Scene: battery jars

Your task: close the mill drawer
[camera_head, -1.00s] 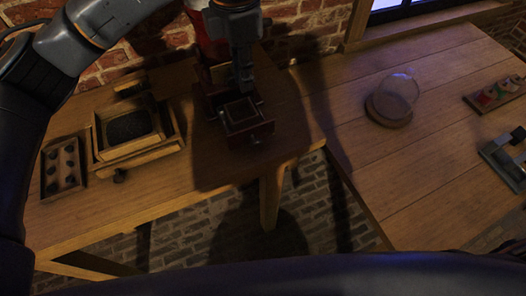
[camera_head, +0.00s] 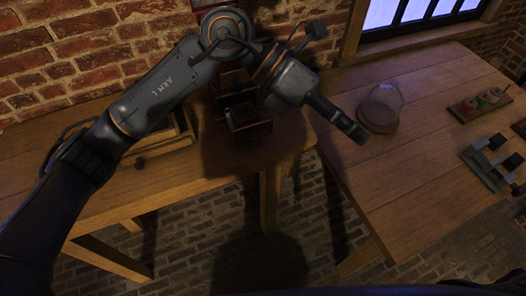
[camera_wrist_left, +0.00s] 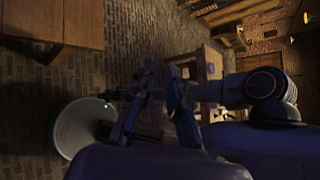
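The mill (camera_head: 232,80) stands at the back of the wooden table, partly hidden behind my left arm. Its dark red drawer (camera_head: 248,120) sticks out at the front, open at the top. My left gripper (camera_head: 352,128) is to the right of the drawer, pointing down and right, apart from it. My right gripper is not clearly visible.
A glass dome on a round wooden base (camera_head: 380,108) stands close right of my left gripper in the picture. A tray with coloured items (camera_head: 480,103) and a grey device (camera_head: 490,160) are further right. My left arm covers most of a wooden box (camera_head: 165,140).

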